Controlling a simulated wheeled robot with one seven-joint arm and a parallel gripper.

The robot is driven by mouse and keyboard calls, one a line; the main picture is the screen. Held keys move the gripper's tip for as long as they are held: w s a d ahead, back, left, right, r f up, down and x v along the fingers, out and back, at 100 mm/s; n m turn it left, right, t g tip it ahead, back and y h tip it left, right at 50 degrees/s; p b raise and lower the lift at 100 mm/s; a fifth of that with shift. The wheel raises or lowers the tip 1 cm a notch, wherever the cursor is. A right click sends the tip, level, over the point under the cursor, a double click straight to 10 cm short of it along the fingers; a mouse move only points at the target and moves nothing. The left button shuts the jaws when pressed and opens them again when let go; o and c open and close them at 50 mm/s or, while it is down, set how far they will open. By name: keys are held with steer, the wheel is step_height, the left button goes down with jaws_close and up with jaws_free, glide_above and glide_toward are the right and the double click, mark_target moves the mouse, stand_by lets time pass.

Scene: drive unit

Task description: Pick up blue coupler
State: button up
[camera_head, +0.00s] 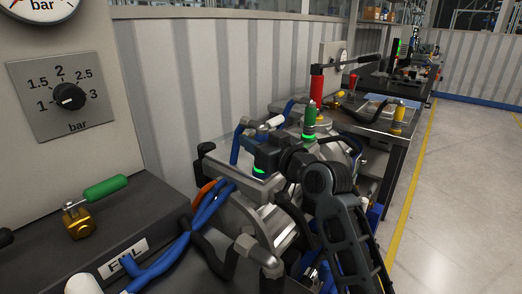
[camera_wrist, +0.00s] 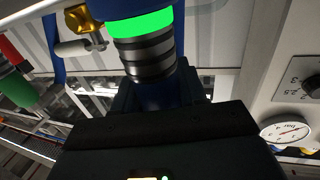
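In the wrist view, a dark blue cylindrical piece (camera_wrist: 168,92), which looks like the blue coupler, shows just beyond my gripper (camera_wrist: 163,104). A ribbed dark metal part with a bright green band (camera_wrist: 146,54) stands in front of it, with more blue behind the band. The dark gripper body fills the bottom of the view. The fingertips are too dark to tell whether they touch the blue piece. In the head view, my dark arm reaches into the metal drive unit (camera_head: 278,232), and I cannot make out the fingers or the coupler there.
Blue hoses (camera_head: 201,216) cross the front of the unit. A green-handled brass valve (camera_head: 80,221) and a dial panel (camera_head: 62,100) stand at left. A red upright piece (camera_head: 317,86) and a green one (camera_head: 310,112) rise behind my arm. The floor (camera_head: 460,190) is open at right.

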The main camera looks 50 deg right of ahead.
mark_target(256, 120)
steer(key=c, duration=0.7)
steer(key=shift+o, duration=0.2)
steer(key=shift+r, duration=0.15)
steer(key=shift+r, duration=0.65)
step_height(256, 120, up, 3)
steer(key=shift+f, duration=0.2)
steer(key=s+d+r, duration=0.7)
steer(key=d, duration=0.2)
steer(key=shift+s+d, duration=0.1)
steer(key=shift+r+p, duration=0.45)
steer(key=shift+r, duration=0.25)
steer(key=shift+r+p, duration=1.95)
steer(key=shift+r, duration=0.35)
